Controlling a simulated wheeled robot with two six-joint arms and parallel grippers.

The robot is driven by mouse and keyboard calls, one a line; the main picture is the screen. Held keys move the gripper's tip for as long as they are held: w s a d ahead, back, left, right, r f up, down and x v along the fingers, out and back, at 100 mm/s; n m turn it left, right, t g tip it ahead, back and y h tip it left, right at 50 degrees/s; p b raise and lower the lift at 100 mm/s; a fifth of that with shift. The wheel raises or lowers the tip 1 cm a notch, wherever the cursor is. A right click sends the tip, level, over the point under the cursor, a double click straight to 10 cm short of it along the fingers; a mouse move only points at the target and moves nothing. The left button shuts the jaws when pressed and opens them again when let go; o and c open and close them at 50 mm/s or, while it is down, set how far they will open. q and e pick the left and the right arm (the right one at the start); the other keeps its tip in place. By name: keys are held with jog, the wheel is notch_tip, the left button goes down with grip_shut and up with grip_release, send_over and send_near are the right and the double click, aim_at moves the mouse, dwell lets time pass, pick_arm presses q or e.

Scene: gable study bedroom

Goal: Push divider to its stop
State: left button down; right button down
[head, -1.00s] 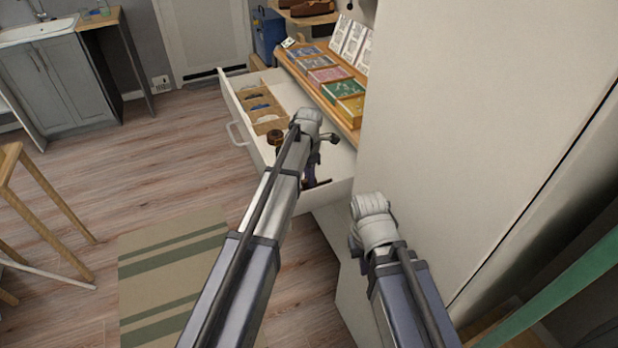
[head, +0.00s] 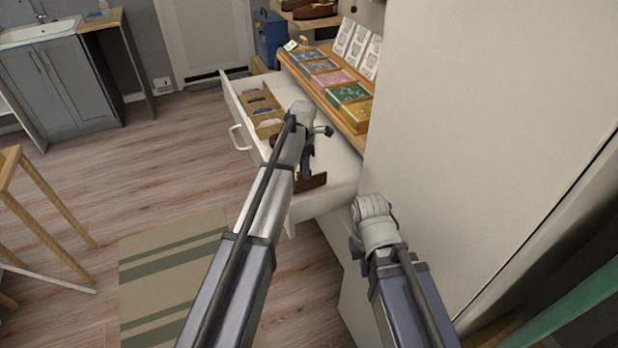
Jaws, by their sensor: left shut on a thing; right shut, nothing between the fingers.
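A white drawer (head: 237,103) stands open beside the tall pale cabinet. A brown divider piece (head: 317,182) shows near the drawer's near end, lying across it. My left gripper (head: 307,172) reaches down into the drawer and is shut on this piece; its fingertips are mostly hidden. Another dark brown piece shows partly behind my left arm. My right gripper (head: 356,249) is low beside the cabinet, shut and empty, mostly hidden by its own wrist. I cannot see the divider's stop.
A wooden shelf (head: 337,108) with several coloured boxes and upright cards overhangs the drawer's right side. The tall cabinet panel (head: 480,130) stands close on the right. A striped rug (head: 165,280) and open wooden floor lie to the left.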

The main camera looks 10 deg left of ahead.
pick_arm(q)
jog(key=w+a, duration=0.6)
jog(key=w, duration=0.3)
jog(key=shift+w+a, duration=0.25)
jog(key=c, duration=1)
grip_release()
notch_tip(320, 180, up, 8)
jog(key=p, duration=0.7)
jog(key=shift+p, duration=0.4)
jog(key=shift+f, duration=0.15)
